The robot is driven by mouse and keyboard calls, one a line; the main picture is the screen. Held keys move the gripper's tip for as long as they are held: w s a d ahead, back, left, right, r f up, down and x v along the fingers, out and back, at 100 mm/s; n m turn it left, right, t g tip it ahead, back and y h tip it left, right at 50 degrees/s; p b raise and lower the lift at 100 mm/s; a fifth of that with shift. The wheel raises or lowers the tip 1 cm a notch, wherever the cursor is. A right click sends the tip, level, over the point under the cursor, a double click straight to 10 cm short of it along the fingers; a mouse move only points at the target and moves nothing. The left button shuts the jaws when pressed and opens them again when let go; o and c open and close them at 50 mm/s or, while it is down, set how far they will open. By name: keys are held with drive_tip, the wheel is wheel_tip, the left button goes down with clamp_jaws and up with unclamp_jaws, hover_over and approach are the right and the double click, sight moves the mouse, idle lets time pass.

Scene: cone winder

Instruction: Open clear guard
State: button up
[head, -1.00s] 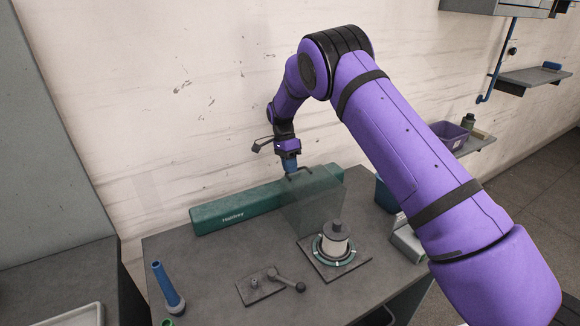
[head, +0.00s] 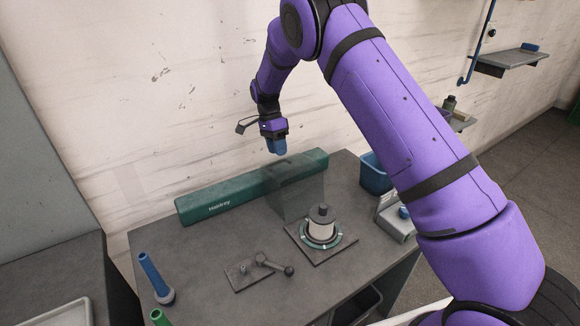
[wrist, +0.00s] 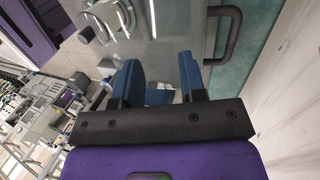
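The clear guard (head: 297,203) is a see-through panel standing between the green beam (head: 215,204) and the cone winder's spindle (head: 321,225). Its upper part shows as a darker patch against the beam; its exact tilt is hard to tell. A dark bar handle (wrist: 233,32) shows in the wrist view, to the right of my fingers and not between them. My gripper (head: 276,147) is above the beam and the guard's top, apart from both. In the wrist view my gripper (wrist: 160,75) has its two blue fingers spread, with nothing held between them.
A lever on a plate (head: 262,270) lies on the grey table (head: 200,270) in front. A blue bin (head: 376,178) stands at the right. The wall is close behind the beam.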

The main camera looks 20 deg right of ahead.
drive_tip(key=s+d+r, duration=0.1)
drive_tip(key=s, duration=1.1)
drive_tip(key=shift+s, duration=0.25)
drive_tip(key=shift+r, duration=0.15)
drive_tip(key=s+d+r+n+t+y, duration=0.1)
drive_tip(key=s+d+r+n, duration=0.2)
drive_tip(key=r, duration=0.4)
drive_tip(key=s+d+r+n+t, duration=0.25)
drive_tip(key=s+r, duration=0.25)
drive_tip(key=r, duration=0.3)
drive_tip(key=s+d+r+n+t+y, duration=0.1)
drive_tip(key=s+d+r+n, duration=0.2)
drive_tip(key=r, duration=0.4)
drive_tip(key=s+d+r+n+t, duration=0.2)
drive_tip(key=s+r+n, duration=0.1)
drive_tip(key=s, duration=0.7)
drive_tip(key=s+d+r+n+t, duration=0.2)
drive_tip(key=s+d+r+n, duration=0.1)
drive_tip(key=s, duration=0.8)
drive_tip(key=shift+r+h, duration=0.15)
drive_tip(key=shift+h, duration=0.25)
